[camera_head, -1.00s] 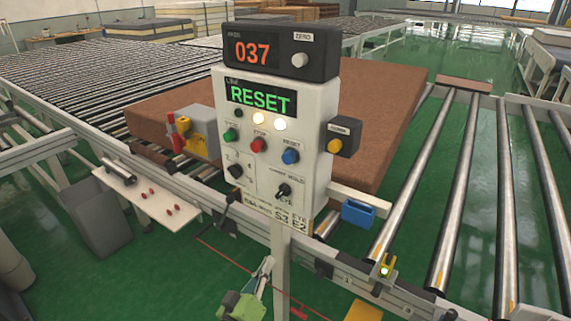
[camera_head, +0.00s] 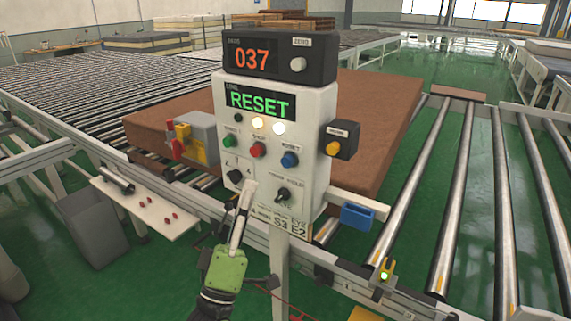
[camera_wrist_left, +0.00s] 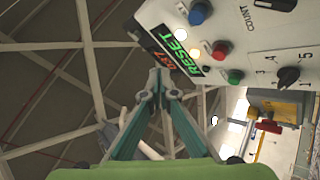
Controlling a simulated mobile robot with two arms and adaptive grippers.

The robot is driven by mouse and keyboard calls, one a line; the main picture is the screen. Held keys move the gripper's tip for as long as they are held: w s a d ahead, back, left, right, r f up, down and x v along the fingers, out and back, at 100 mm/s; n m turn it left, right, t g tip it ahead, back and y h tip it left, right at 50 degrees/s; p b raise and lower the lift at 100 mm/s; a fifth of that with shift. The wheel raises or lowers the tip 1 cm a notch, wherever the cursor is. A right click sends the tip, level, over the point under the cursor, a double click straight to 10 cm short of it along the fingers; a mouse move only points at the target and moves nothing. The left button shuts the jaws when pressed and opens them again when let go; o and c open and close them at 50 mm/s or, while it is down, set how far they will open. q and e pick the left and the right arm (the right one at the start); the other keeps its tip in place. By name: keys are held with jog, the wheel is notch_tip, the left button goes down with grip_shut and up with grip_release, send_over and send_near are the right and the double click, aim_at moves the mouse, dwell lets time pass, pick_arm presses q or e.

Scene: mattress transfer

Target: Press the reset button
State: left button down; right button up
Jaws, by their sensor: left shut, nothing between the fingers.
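The blue reset button (camera_head: 290,160) sits on the right side of the white control panel (camera_head: 313,195), under a RESET label. The panel's display (camera_head: 261,105) reads RESET in green. My left gripper (camera_head: 247,190) is shut and empty, its fingertips pointing up in front of the lower panel, below and left of the blue button. The left wrist view shows the closed fingertips (camera_wrist_left: 160,76) apart from the blue button (camera_wrist_left: 199,13), which is at the upper right. My right gripper is not in view.
Red (camera_head: 257,150) and green (camera_head: 229,141) buttons and two rotary knobs share the panel. A brown mattress (camera_head: 375,125) lies on rollers behind. A white shelf (camera_head: 145,210) is at left.

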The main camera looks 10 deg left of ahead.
aim_at(285, 158)
pick_arm(q)
jog(key=shift+w, duration=0.15)
jog(key=w+d+b, duration=0.2)
jog(key=w+d, duration=0.1)
jog(key=w, duration=0.5)
jog(key=shift+b, duration=0.3)
jog(key=shift+w, duration=0.15)
dwell(1.2)
jog(key=shift+w+d, duration=0.15)
jog(key=shift+w, duration=0.15)
jog(key=shift+w+d+b, duration=0.3)
jog(key=shift+w+b, duration=0.3)
jog(key=shift+w, duration=0.2)
dwell(1.0)
jog(key=shift+s, duration=0.1)
jog(key=shift+s+a+p, duration=0.25)
jog(key=shift+s, duration=0.3)
jog(key=shift+s+a+p, duration=0.2)
jog(key=shift+s+p, duration=0.05)
jog(key=shift+s, duration=0.3)
